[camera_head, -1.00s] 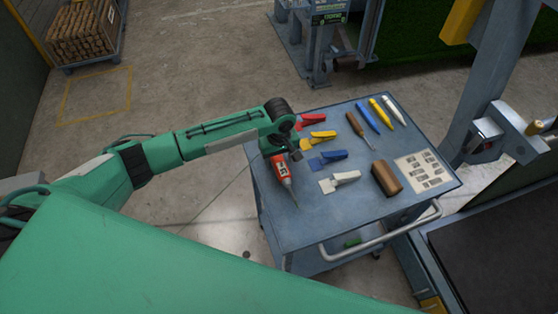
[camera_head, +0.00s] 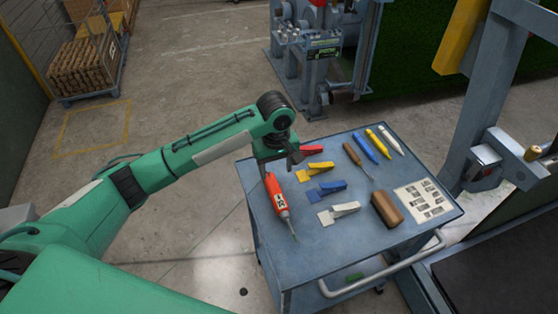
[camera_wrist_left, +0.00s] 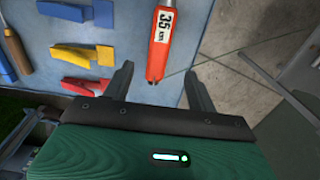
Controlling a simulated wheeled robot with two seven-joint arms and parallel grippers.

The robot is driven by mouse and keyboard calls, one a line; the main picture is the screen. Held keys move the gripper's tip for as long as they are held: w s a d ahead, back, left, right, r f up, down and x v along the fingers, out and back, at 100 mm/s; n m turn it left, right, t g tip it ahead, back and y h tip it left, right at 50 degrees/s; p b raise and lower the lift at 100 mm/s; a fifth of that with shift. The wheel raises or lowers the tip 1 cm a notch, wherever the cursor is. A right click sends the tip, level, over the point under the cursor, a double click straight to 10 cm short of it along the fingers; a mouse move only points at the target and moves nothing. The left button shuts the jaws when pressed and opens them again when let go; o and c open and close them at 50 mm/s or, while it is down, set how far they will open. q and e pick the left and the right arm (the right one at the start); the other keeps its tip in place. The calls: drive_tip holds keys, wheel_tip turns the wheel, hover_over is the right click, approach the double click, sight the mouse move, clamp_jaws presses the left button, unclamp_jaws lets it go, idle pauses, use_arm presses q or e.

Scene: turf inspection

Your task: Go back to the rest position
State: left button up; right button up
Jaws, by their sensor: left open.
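My left gripper (camera_head: 278,168) is open and empty above the left edge of the blue cart, by the upper end of a red-orange tool. That tool (camera_head: 276,193) lies on the cart top with its thin tip toward the front. In the left wrist view my open fingers (camera_wrist_left: 160,78) stand either side of the handle end of this tool (camera_wrist_left: 175,35), which has a white label reading 35. Whether they touch it is not clear, but they are not closed on it. My right gripper is not in view.
The cart top (camera_head: 345,240) also holds red, yellow, blue and white clips (camera_head: 345,208), several slim tools (camera_head: 378,143), a brown block (camera_head: 386,209) and a marked card (camera_head: 424,201). A grey post (camera_head: 497,90) stands to the right. Open floor lies left of the cart.

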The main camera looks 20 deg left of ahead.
use_arm(q)
drive_tip(key=m+h, duration=0.2)
drive_tip(key=m, duration=0.2)
hover_over(287, 219)
drive_tip(key=shift+t, duration=0.4)
wheel_tip(287, 219, down, 5)
drive_tip(key=shift+f, duration=0.15)
drive_tip(key=s+m, duration=0.1)
drive_tip(key=s, duration=0.1)
drive_tip(key=s+f, duration=0.1)
drive_tip(key=s, duration=0.1)
drive_tip(key=s+f+m+t+h, duration=0.1)
drive_tip(key=s, duration=0.1)
drive_tip(key=shift+s+d+f+m, duration=0.15)
drive_tip(key=shift+s+d+m, duration=0.1)
drive_tip(key=shift+s+m, duration=0.1)
drive_tip(key=s+a+f+m+t+y, duration=0.1)
drive_tip(key=s+a+m+t+y, duration=0.15)
drive_tip(key=s+a, duration=1.2)
wheel_tip(287, 219, down, 31)
drive_tip(key=s+d+g, duration=0.1)
drive_tip(key=d+g, duration=0.1)
drive_tip(key=s+a+f+g, duration=0.1)
drive_tip(key=s+a+f, duration=0.2)
drive_tip(key=s+f, duration=1.6)
drive_tip(key=shift+s+f+m, duration=0.3)
drive_tip(key=shift+s+f, duration=0.05)
drive_tip(key=shift+f, duration=0.05)
